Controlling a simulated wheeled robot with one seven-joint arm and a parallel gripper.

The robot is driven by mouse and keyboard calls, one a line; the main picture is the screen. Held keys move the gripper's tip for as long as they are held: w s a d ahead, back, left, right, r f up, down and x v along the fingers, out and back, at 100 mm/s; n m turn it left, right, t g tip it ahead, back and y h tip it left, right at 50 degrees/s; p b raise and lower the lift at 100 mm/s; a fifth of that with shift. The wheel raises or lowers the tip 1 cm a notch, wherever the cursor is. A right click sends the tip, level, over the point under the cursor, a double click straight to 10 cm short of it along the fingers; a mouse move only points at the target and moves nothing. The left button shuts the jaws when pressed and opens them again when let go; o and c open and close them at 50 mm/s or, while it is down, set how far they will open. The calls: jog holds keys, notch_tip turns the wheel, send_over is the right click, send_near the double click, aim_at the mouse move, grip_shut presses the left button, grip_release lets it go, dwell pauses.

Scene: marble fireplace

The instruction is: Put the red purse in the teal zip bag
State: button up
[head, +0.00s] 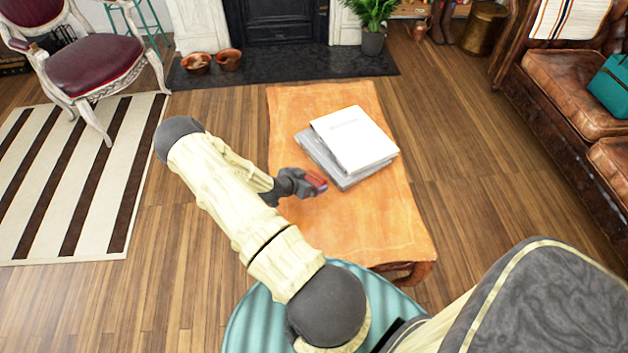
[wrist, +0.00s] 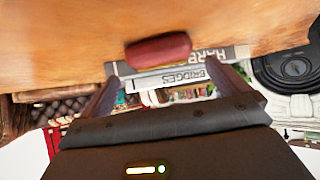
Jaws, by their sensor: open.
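The small red purse (wrist: 158,50) lies on the orange wooden table in the wrist view, close to the book spines. In the head view a bit of it (head: 316,179) shows at the tip of my gripper (head: 312,184). My gripper is open, low over the table and left of the books. In the wrist view its two fingers (wrist: 168,75) are spread wide, with the purse just beyond the gap between them. Whether a finger touches it I cannot tell. The teal zip bag (head: 611,86) sits on the brown leather sofa at the far right, partly cut off; its opening is not visible.
A white book on grey ones (head: 354,138) is stacked on the table (head: 375,228), right beside my gripper. The table's front half is clear. Open wood floor (head: 465,180) lies between table and sofa (head: 565,95). A maroon chair (head: 95,68) stands back left.

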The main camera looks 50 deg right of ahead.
aim_at(314, 177)
jog(key=x, duration=0.4)
jog(key=shift+w+d+f+b, duration=0.1)
jog(key=shift+d+f+b, duration=0.1)
jog(key=shift+f+b, duration=0.1)
jog(key=shift+r, duration=0.1)
jog(key=c, duration=1.1)
jog(key=shift+r, duration=0.1)
notch_tip(314, 177, up, 10)
jog(key=shift+f+p, duration=0.1)
jog(key=shift+p, duration=0.75)
jog(key=shift+w+a, duration=0.1)
